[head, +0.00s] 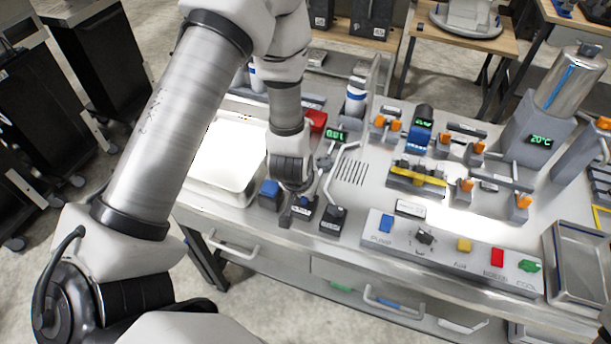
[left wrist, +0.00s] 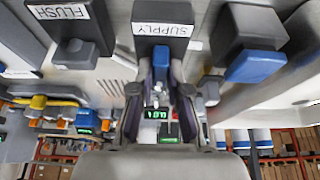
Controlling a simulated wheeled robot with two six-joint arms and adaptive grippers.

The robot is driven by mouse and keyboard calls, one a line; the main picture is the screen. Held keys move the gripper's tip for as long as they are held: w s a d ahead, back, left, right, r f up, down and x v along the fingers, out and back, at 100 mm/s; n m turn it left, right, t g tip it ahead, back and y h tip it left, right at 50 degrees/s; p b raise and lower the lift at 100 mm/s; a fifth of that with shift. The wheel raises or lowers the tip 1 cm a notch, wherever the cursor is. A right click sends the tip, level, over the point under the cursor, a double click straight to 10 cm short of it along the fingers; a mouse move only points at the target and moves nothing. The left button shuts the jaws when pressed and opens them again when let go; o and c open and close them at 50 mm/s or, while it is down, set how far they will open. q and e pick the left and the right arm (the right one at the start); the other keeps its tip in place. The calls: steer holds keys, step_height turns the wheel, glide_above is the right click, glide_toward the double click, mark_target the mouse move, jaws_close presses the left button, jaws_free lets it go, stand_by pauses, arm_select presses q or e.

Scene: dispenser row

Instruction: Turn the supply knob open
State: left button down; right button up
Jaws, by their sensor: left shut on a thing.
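The supply knob (left wrist: 160,58) is in the left wrist view, on the face of a dark block under a white SUPPLY label (left wrist: 162,30). My left gripper (left wrist: 161,92) is shut on it, one finger on each side. In the head view my left gripper (head: 288,212) reaches down to the front edge of the bench, and its fingers and wrist hide most of the knob. How far the knob is turned cannot be told. My right gripper is not in view.
A FLUSH block (left wrist: 75,50) stands on one side of the supply block and a blue-faced block (left wrist: 254,65) on the other, both close. A pale tray (head: 222,165), a curved pipe (head: 340,165) and a button panel (head: 450,255) surround the gripper. A small green display (head: 336,135) stands behind.

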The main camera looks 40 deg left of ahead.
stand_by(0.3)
arm_select(q)
steer(key=c, duration=1.1)
jaws_free()
steer(key=shift+c, duration=0.2)
steer(key=v, duration=1.2)
